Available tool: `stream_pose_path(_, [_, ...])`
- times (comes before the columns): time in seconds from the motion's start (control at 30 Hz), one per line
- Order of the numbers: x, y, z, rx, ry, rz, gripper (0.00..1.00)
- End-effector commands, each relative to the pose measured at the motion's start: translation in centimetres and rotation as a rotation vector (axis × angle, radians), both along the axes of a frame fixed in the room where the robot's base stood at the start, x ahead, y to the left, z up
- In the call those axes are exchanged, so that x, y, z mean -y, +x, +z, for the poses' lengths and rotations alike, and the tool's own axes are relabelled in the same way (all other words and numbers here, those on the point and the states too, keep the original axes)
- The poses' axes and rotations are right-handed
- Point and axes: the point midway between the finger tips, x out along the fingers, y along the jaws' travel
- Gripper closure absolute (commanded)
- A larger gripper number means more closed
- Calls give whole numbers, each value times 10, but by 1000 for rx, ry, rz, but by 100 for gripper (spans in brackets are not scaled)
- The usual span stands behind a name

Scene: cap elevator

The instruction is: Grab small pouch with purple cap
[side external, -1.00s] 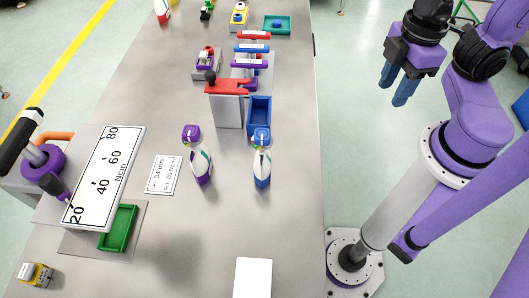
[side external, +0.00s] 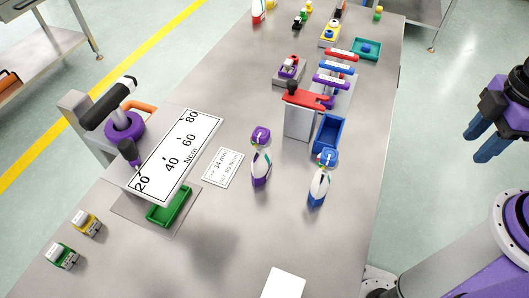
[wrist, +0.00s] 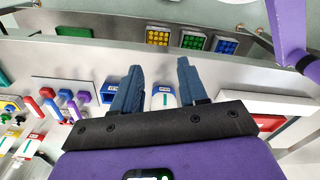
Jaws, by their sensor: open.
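The small pouch with the purple cap (side external: 261,166) stands upright on the metal bench in the side view. Its body is white with purple and green marks. A similar pouch with a blue cap (side external: 322,184) stands to its right. My gripper (side external: 482,148) has blue fingers and hangs at the right edge of the side view, well to the right of both pouches and beyond the bench edge. The fingers are apart and empty in the wrist view (wrist: 158,72). A white item with a green mark (wrist: 164,98) shows behind the fingers; I cannot tell which it is.
A red-topped grey fixture (side external: 300,119) and a blue bin (side external: 328,133) stand behind the pouches. A torque gauge (side external: 178,155) with a green tray (side external: 174,206) is at left. A white block (side external: 284,284) lies near the front. Bench between the pouches and front is mostly clear.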

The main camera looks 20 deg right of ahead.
Motion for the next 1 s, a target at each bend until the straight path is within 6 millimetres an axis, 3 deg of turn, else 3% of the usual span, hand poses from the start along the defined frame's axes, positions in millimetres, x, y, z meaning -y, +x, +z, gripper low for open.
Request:
stream_pose_path(0.2, [0,0,0,0,0,0,57])
stream_pose_path(0.23, [0,0,0,0,0,0,54])
stream_pose_path(0.3, [0,0,0,0,0,0,34])
stream_pose_path(0.67, [-6,6,3,1,0,19,34])
stream_pose_path(0.77, [-24,20,10,2,-2,79,34])
stream_pose_path(1.0, [-98,81,38,5,-12,338,34])
